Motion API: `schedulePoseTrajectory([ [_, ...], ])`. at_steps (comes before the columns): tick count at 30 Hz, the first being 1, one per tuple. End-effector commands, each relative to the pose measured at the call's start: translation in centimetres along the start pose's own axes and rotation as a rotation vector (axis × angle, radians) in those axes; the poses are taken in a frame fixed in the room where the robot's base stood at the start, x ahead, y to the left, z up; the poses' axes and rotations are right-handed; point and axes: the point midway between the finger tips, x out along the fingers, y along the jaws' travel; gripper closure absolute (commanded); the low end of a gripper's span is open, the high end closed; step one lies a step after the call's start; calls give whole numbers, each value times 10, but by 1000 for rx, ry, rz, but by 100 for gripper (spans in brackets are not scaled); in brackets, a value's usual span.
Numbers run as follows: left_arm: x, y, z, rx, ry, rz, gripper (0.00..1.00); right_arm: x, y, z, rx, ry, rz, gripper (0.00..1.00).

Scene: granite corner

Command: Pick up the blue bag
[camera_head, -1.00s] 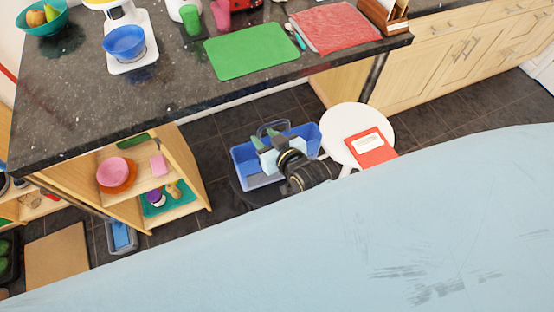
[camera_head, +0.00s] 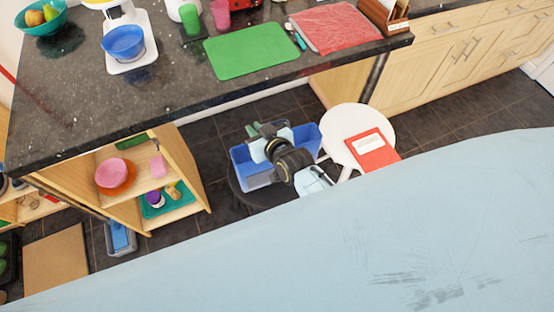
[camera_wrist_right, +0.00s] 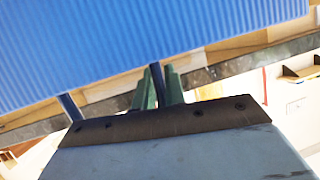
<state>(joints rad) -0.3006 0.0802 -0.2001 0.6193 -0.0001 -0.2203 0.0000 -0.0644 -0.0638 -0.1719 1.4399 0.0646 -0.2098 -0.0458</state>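The blue bag (camera_head: 306,138) is a box-like, ribbed blue thing on a dark round stool (camera_head: 236,190). It stands upright between the wooden shelf and the white stool. In the right wrist view its ribbed side (camera_wrist_right: 130,40) fills the top, and two dark handle ends come down from it. My right gripper (camera_head: 259,129) is over the bag and hides its middle. In the right wrist view its green fingers (camera_wrist_right: 158,88) are close together on both sides of one dark handle part, seemingly closed on it. My left gripper is not in view.
A white round stool (camera_head: 347,116) with a red book (camera_head: 371,150) stands just right of the bag. The granite counter (camera_head: 170,100) overhangs behind, with a green mat (camera_head: 250,50) on it. An open wooden shelf (camera_head: 184,163) stands to the left. Dark floor shows between.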

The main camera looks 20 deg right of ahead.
Motion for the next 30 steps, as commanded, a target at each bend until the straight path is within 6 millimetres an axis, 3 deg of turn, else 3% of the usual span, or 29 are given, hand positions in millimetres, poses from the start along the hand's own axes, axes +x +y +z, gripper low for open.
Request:
schedulePoseTrajectory([
  [17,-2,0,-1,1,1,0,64,-2,-1,-6,-2,2,0,100],
  [30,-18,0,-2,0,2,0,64,-32,-8,-79,0,5,0,100],
])
